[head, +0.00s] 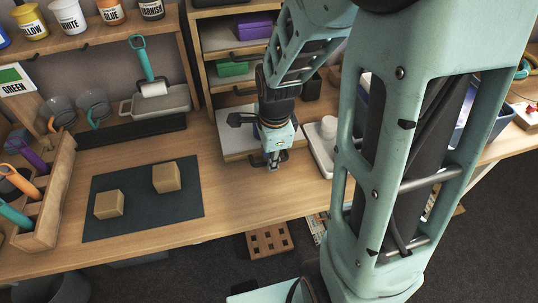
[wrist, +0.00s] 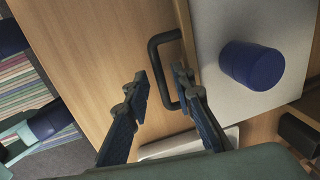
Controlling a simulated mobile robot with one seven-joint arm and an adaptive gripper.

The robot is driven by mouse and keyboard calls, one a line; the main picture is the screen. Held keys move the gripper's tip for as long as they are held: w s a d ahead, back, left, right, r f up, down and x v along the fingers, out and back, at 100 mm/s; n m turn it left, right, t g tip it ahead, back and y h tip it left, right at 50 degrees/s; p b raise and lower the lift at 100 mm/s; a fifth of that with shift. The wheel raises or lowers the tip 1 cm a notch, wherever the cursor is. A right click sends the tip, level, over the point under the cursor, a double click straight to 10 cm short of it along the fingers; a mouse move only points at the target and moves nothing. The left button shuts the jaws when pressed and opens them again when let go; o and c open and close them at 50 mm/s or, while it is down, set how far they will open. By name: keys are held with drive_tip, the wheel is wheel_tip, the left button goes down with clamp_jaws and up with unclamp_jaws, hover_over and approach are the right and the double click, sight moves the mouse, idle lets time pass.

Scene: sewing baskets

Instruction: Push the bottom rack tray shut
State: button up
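The bottom rack tray (head: 236,146) is a pale tray that sticks out from the rack over the wooden table. In the wrist view the tray (wrist: 222,22) carries a dark blue cylinder (wrist: 252,65). Its black U-shaped handle (wrist: 156,62) faces the table's front edge. My gripper (head: 273,163) is low at the tray's front. In the wrist view my gripper (wrist: 160,82) is open, with one fingertip on each side of the handle's bar. I cannot tell whether a finger touches it. My arm hides part of the tray in the head view.
Higher rack trays hold a green block (head: 232,68) and a purple block (head: 254,31). A small white tray (head: 318,150) stands right of the bottom tray. Two wooden cubes (head: 166,177) lie on a dark mat (head: 135,222) at left. Bare table lies between mat and tray.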

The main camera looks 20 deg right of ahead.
clamp_jaws()
drive_tip(key=shift+c, duration=2.4)
unclamp_jaws()
drive_tip(key=w, duration=1.2)
drive_tip(key=shift+w+p, duration=0.4)
drive_tip(key=o, duration=0.7)
drive_tip(key=shift+s+f, duration=0.1)
drive_tip(key=shift+s, duration=0.05)
drive_tip(key=shift+r+p, duration=0.55)
drive_tip(key=shift+r, duration=0.25)
drive_tip(key=shift+s+r+p, duration=0.35)
drive_tip(key=shift+r+p, duration=0.95)
drive_tip(key=shift+r, duration=0.5)
drive_tip(key=shift+s+r+p, duration=0.3)
drive_tip(key=shift+r+p, duration=1)
drive_tip(key=shift+r, duration=0.55)
drive_tip(key=shift+s+r+p, duration=0.35)
drive_tip(key=shift+r+p, duration=0.95)
drive_tip(key=shift+r, duration=0.5)
